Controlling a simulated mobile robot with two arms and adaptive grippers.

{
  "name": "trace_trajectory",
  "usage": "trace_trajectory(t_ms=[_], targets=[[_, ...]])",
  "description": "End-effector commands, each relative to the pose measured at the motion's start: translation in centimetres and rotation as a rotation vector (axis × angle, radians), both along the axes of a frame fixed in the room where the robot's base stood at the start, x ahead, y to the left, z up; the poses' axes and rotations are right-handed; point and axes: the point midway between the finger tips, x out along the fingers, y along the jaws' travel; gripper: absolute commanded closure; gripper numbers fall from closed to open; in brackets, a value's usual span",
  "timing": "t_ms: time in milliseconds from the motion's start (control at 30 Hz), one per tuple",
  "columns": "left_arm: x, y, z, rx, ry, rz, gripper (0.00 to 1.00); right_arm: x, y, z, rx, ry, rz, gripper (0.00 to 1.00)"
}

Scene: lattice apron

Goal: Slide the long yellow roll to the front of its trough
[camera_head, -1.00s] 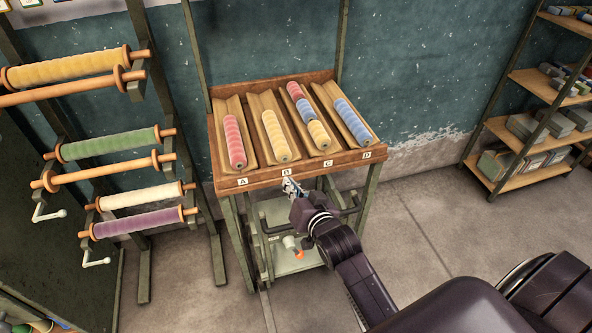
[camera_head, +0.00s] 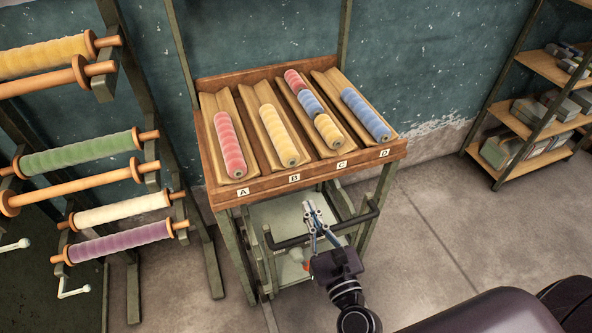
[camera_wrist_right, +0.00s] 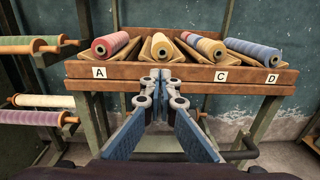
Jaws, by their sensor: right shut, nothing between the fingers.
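The long yellow roll (camera_head: 278,136) lies in the wooden trough (camera_head: 249,97) marked B, second from the left. Its front end is close to the trough's front end, and bare trough shows behind it. In the right wrist view the roll (camera_wrist_right: 161,45) shows its round front end beyond my fingers. My right gripper (camera_head: 311,206) is shut and empty, in front of the rack and lower than its front board, apart from the roll. In the wrist view its fingers (camera_wrist_right: 155,76) cover the B label. My left gripper is not in view.
Trough A holds a red roll (camera_head: 229,144). Trough C holds short red, blue and yellow rolls (camera_head: 327,130). Trough D holds a blue roll (camera_head: 364,114). The rack's wooden front board (camera_head: 268,188) and a dark handle bar (camera_head: 350,225) lie near my gripper.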

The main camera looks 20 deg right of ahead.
Motion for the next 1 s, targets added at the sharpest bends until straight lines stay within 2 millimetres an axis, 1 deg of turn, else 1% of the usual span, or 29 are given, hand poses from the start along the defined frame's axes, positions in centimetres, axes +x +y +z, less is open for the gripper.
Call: trace_trajectory(t_ms=[33,300,400,533,600,733,1000], targets=[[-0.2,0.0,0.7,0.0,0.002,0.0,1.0,1.0,0.0,0.6,0.001,-0.003,-0.002,1.0],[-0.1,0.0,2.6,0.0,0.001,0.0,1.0,6.5,0.0,0.6,-0.003,-0.004,0.0,1.0],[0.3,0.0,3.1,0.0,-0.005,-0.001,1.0,8.3,0.0,0.5,-0.005,-0.003,0.0,1.0],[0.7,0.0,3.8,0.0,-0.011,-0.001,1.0,10.3,0.0,0.5,-0.005,-0.002,0.0,1.0],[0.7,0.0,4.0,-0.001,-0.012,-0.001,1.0,11.1,0.0,0.3,-0.006,-0.001,0.0,1.0],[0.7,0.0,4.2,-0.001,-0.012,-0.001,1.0,12.0,0.0,0.2,-0.005,-0.001,0.0,1.0],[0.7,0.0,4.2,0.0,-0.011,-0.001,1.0,12.3,0.0,0.1,-0.006,0.0,0.0,1.0]])
